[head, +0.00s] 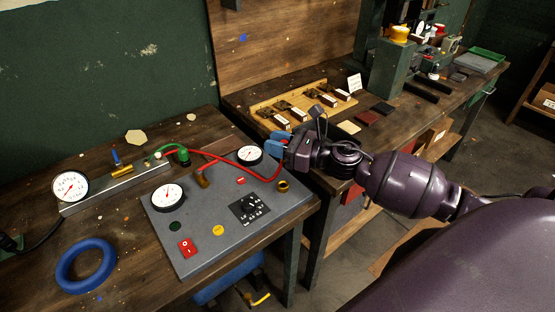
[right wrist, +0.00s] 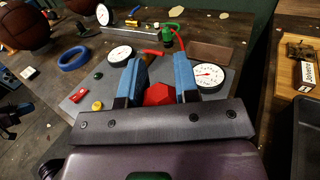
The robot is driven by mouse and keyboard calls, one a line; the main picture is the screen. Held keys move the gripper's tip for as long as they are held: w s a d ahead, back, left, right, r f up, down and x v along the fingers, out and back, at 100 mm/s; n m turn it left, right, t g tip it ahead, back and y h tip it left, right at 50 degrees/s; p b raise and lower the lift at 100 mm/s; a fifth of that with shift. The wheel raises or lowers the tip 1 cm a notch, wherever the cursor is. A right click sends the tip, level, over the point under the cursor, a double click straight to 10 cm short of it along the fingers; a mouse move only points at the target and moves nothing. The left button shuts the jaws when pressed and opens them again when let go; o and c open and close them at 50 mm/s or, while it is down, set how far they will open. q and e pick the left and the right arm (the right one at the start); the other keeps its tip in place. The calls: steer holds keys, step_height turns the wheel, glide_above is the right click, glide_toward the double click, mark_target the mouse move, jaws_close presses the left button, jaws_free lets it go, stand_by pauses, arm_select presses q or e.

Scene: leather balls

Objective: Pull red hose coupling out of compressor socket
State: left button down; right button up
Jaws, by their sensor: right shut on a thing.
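My right gripper (head: 280,146), with blue fingertips, is above the right end of the grey panel (head: 190,255) in the head view. In the right wrist view its two blue fingers (right wrist: 161,80) are shut on the red hose coupling (right wrist: 159,95), which shows as a red faceted piece between them. The red hose (head: 232,162) runs from a green fitting (head: 183,154) across the panel and bends up to the gripper. A brass socket (head: 283,186) shows just below the gripper, apart from it. A dark part (right wrist: 14,115) at the right wrist view's left edge may be my left gripper; this is unclear.
Gauges (head: 167,196) (head: 249,155), a dial (head: 249,207) and a red switch (head: 187,248) are on the panel. A blue ring (head: 86,266) lies on the bench at left. A wooden tray of small parts (head: 302,104) is on the bench behind my right arm.

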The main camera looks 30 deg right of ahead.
step_height(320, 180, up, 9)
steer(key=shift+p, duration=0.45)
steer(key=shift+f, duration=0.35)
steer(key=shift+f+b, duration=0.35)
steer(key=shift+b, duration=0.2)
steer(key=shift+f, duration=0.4)
steer(key=shift+f+b, duration=0.2)
steer(key=shift+b, duration=0.2)
steer(key=shift+f+b, duration=0.85)
steer(key=shift+f, duration=0.35)
steer(key=shift+f, duration=0.35)
steer(key=shift+f+b, duration=0.35)
steer(key=shift+b, duration=0.1)
